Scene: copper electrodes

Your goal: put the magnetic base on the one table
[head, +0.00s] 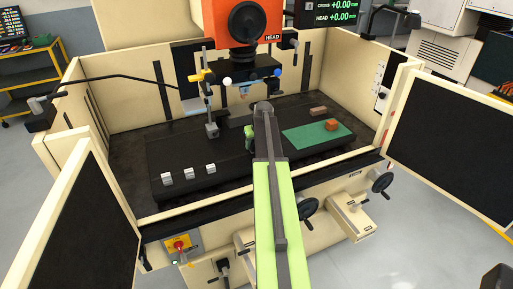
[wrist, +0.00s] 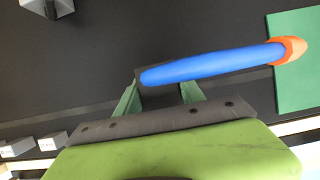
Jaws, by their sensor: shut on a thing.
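My gripper (wrist: 160,98) is shut, its two green fingers on either side of a dark block (wrist: 158,100), which I take to be the magnetic base. A blue rod (wrist: 215,65) with an orange end starts at this block in the wrist view and slants right, covering part of it. In the head view one green finger (head: 249,137) shows left of my arm, and the arm hides the held block. The dark table (head: 175,155) inside the machine tank lies below my gripper. I cannot tell whether the block touches it.
A grey block with a post (head: 212,131) stands left of my gripper. Several small labelled blocks (head: 188,174) line the table's front left. Tank walls surround the table.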

